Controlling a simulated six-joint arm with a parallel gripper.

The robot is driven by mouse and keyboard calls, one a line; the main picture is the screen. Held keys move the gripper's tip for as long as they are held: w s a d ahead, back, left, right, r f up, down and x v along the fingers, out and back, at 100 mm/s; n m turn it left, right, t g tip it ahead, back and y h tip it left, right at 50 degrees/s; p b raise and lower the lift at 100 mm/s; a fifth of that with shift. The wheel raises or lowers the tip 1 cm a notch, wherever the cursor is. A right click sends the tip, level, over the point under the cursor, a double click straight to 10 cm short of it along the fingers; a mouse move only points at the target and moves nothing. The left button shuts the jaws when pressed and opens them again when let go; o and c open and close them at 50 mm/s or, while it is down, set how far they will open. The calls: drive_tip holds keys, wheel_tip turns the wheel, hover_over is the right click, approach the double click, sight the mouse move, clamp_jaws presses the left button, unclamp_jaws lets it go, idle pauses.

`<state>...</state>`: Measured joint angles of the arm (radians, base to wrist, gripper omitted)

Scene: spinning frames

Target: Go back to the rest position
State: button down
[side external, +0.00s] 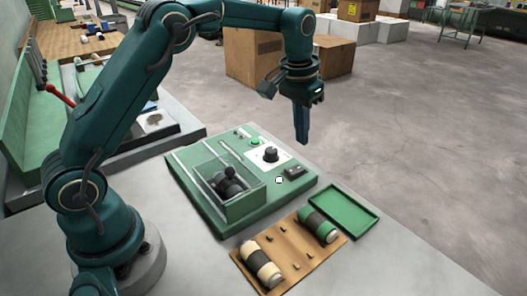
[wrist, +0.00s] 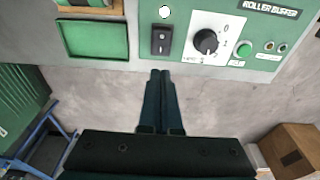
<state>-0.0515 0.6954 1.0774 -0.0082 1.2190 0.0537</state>
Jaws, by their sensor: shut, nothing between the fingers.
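My gripper (side external: 302,138) is shut and empty, pointing down in the air beyond the far edge of the green machine (side external: 212,217). In the wrist view my gripper (wrist: 161,75) shows its two fingers together, with the machine's panel (wrist: 180,43) past the tips. The panel carries a black knob (side external: 270,155), a green button (side external: 255,142) and a black rocker switch (side external: 294,173). The knob also shows in the wrist view (wrist: 206,41). No object hangs from the fingers.
A wooden board (side external: 290,252) with two rollers lies in front of the machine, and an empty green tray (side external: 345,212) lies to its right. Cardboard boxes (side external: 253,58) stand on the floor behind my gripper. The floor at right is open.

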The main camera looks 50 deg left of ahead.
drive_tip(key=shift+r, duration=0.25)
drive_tip(key=shift+r, duration=0.1)
drive_tip(key=s+d+r+t, duration=0.1)
drive_tip(key=s+r+t, duration=0.2)
drive_tip(key=s+r, duration=0.75)
drive_tip(key=s+f, duration=0.6)
drive_tip(key=s, duration=0.6)
drive_tip(key=shift+s+d+t, duration=0.4)
